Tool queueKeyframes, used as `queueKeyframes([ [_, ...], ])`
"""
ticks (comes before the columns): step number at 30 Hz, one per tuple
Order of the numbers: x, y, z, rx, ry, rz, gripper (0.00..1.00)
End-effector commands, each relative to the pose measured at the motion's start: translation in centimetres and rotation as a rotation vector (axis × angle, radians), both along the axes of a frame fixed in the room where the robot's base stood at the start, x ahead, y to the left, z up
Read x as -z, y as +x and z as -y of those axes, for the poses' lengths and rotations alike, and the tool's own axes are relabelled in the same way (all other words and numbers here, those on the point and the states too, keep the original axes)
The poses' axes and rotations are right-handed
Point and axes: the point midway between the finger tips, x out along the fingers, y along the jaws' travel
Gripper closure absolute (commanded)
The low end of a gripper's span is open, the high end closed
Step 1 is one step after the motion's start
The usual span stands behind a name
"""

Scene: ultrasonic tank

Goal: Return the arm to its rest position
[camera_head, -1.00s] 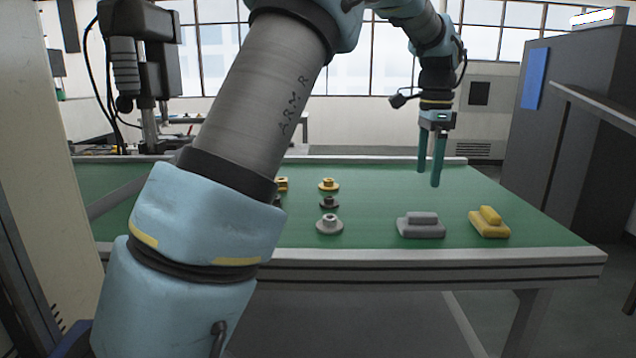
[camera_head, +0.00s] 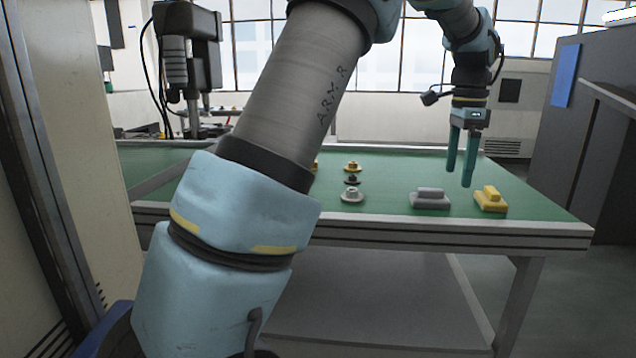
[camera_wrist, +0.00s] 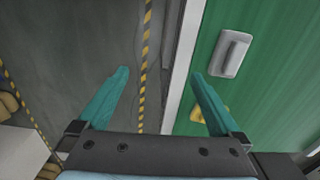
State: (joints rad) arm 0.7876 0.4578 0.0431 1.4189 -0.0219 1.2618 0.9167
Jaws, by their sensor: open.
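My gripper (camera_head: 459,172) hangs down from my raised arm with its two teal fingers apart and nothing between them. In the head view it appears above the right part of the green table (camera_head: 540,203). In the wrist view the gripper (camera_wrist: 158,95) is open, with its fingers spread on either side of the table's pale edge and the grey floor. My arm's links cross the middle of the head view and hide part of the table.
On the table lie a grey block piece (camera_head: 429,198), a yellow block piece (camera_head: 490,199), and several small round parts, among them a grey one (camera_head: 352,195). A dark cabinet (camera_head: 590,140) stands at the right. Yellow-black tape (camera_wrist: 146,60) marks the floor.

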Motion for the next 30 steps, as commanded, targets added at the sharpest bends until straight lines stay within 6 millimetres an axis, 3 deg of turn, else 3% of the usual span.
queueKeyframes([
  [11, 2.4, 1.6, -6.4, -0.244, -0.015, 0.012, 0.0],
  [19, 5.8, 1.5, -15.1, -0.579, -0.037, 0.03, 0.0],
  [23, 8.4, -0.2, -21.7, -0.841, -0.058, 0.045, 0.0],
  [27, 11.5, -4.2, -29.0, -1.166, -0.085, 0.065, 0.0],
  [30, 13.3, -7.2, -32.4, -1.35, -0.102, 0.078, 0.0],
])
